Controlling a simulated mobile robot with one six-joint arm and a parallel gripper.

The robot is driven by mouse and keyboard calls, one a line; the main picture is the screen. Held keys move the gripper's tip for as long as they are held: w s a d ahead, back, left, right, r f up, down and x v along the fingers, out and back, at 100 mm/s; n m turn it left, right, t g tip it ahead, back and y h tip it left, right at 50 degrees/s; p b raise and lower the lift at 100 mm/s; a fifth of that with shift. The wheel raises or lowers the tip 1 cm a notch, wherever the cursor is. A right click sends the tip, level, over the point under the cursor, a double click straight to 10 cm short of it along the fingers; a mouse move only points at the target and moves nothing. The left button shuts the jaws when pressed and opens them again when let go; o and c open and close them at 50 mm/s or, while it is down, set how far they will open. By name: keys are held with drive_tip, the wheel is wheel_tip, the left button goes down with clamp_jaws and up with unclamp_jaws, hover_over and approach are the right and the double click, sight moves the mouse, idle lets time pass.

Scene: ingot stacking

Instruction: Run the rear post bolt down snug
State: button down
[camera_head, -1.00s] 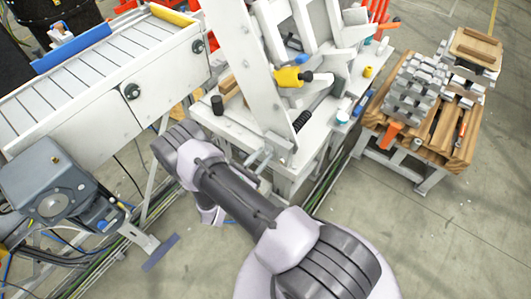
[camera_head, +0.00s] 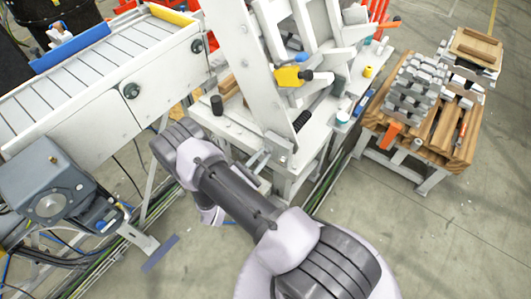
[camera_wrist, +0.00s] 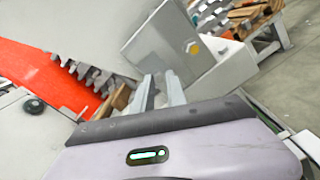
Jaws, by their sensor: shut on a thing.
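The white post (camera_head: 243,75) leans up from the machine table in the head view, with a small bracket (camera_head: 280,148) at its foot. My gripper (camera_head: 263,158) is low beside this foot, partly behind my own arm. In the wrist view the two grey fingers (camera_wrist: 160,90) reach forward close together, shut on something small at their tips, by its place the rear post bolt. The bolt itself is hidden, and I cannot tell how deep it sits. A grey box-shaped part (camera_wrist: 160,40) with a yellow mark stands just beyond the fingers.
A conveyor (camera_head: 110,65) with a blue side rail is at the left, with a grey motor housing (camera_head: 45,190) below it. A yellow-and-black tool (camera_head: 290,76) is by the post. A wooden bench (camera_head: 455,150) with stacked ingots (camera_head: 412,90) stands right. Open floor lies lower right.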

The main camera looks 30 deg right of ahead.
drive_tip(key=shift+m, duration=1)
drive_tip(key=m, duration=0.3)
drive_tip(key=shift+b, duration=0.3)
